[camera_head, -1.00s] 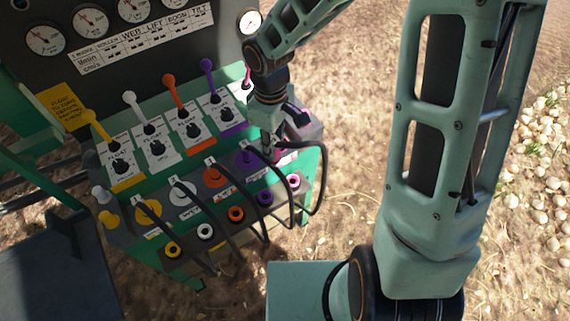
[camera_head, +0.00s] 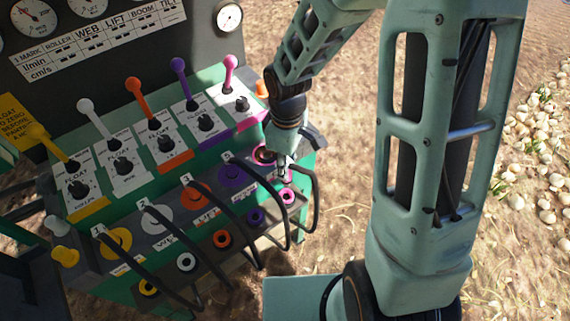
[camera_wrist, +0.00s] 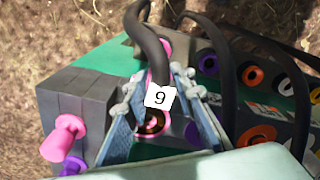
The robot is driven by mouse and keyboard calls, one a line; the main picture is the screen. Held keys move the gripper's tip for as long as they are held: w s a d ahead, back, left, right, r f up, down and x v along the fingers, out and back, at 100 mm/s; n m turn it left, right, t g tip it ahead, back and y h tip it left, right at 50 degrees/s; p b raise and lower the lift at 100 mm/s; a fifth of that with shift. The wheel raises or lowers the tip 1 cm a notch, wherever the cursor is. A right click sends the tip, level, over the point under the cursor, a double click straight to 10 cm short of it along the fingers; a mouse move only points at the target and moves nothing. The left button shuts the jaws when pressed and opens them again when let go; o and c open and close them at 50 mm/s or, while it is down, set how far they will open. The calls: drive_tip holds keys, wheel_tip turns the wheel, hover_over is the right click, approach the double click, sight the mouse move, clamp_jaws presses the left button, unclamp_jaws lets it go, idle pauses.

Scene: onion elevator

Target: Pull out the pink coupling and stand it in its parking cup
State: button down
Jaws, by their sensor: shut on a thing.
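The pink coupling (camera_wrist: 149,76) is between the fingers of my gripper (camera_wrist: 157,88), mostly hidden by its black hose (camera_wrist: 155,45) and a white tag (camera_wrist: 159,97) marked 9. My gripper (camera_head: 284,165) is shut on it. The pink-ringed socket (camera_wrist: 152,122) in the upper row shows its dark, brassy opening with no plug in it; it also shows in the head view (camera_head: 264,154). The pink parking cup (camera_head: 288,197) is in the lower row, just below my gripper. In the wrist view the hose partly covers that cup. Whether the coupling touches the cup cannot be told.
Other black hoses (camera_head: 243,235) arch in front of the rows, close to my gripper. Purple (camera_head: 257,216) and orange (camera_head: 222,239) cups sit alongside. Upright levers, including a pink one (camera_head: 230,72), stand behind. Pink (camera_wrist: 66,136) and purple knobs project beside a grey block. Open ground lies right.

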sight(286, 184)
drive_tip(key=shift+f+b, duration=2.1)
drive_tip(key=shift+f, duration=0.65)
drive_tip(key=shift+f+b, duration=1.25)
drive_tip(key=shift+f, duration=0.45)
idle(0.5)
drive_tip(key=c, duration=1.5)
unclamp_jaws()
drive_tip(key=shift+c, duration=0.2)
drive_tip(key=shift+o, duration=0.5)
drive_tip(key=shift+o, duration=1.4)
drive_tip(key=shift+r+p, duration=3.05)
drive_tip(key=shift+r, duration=0.5)
